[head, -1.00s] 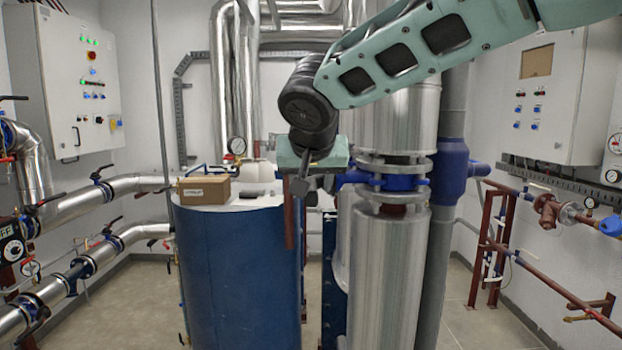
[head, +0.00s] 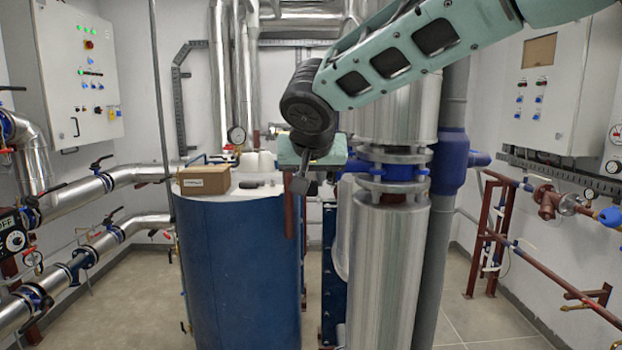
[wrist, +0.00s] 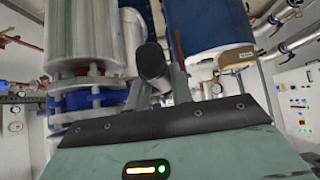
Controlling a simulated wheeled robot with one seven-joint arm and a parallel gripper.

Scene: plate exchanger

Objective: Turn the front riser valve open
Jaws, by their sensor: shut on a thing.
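The front riser valve (head: 391,172) is a blue body between grey flanges on the thick silver riser, right of centre in the head view. Its blue neck points left toward my gripper (head: 302,186), which hangs beside the riser with fingers down. In the wrist view, the valve (wrist: 82,99) is at the left. There my gripper (wrist: 156,88) is shut on a dark, round-ended handle (wrist: 152,62), which stands between the fingers. In the head view my fingers and wrist mostly hide this handle, so its exact angle is hard to tell.
A blue tank (head: 238,265) stands just left of the riser, with a cardboard box (head: 204,180) on its white top. A grey vertical pipe (head: 445,215) stands close on the right. Pipes line both walls. The floor (head: 125,305) at front left is clear.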

